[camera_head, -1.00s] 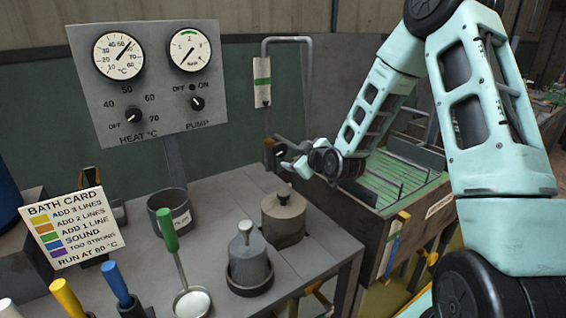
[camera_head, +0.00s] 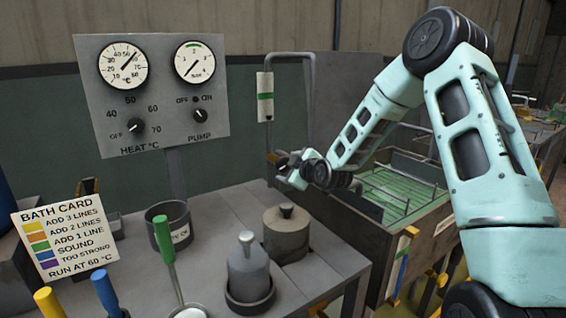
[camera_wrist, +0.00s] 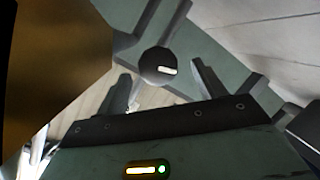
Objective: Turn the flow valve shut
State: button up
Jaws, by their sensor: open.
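A dark round knob (camera_wrist: 158,66) with a pale bar mark shows in the wrist view on a grey fitting; it looks like the flow valve. My gripper (camera_wrist: 163,88) is open, with one finger on each side below the knob. I see no clear contact between fingers and knob. In the head view, my gripper (camera_head: 284,166) is at the lower end of the grey pipe (camera_head: 312,95), beside the flow tube with a green band (camera_head: 265,97). The valve itself is too small and covered to make out there.
A panel (camera_head: 150,95) with two gauges and HEAT and PUMP knobs stands at the back left. The bench holds a lidded grey pot (camera_head: 248,270), a brown pot (camera_head: 287,234), a green-handled ladle (camera_head: 165,245) and a bath card (camera_head: 65,235). A green-floored tank (camera_head: 395,195) lies right.

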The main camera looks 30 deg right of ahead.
aim_at(285, 164)
jog(key=shift+x, duration=2.25)
jog(key=shift+r, duration=0.15)
jog(key=c, duration=0.9)
jog(key=shift+m+y, duration=0.5)
jog(key=shift+m, duration=0.7)
jog(key=shift+c, duration=0.2)
jog(key=o, duration=0.9)
jog(key=shift+o, duration=0.2)
jog(key=shift+s+b, duration=0.1)
jog(key=shift+b, duration=0.2)
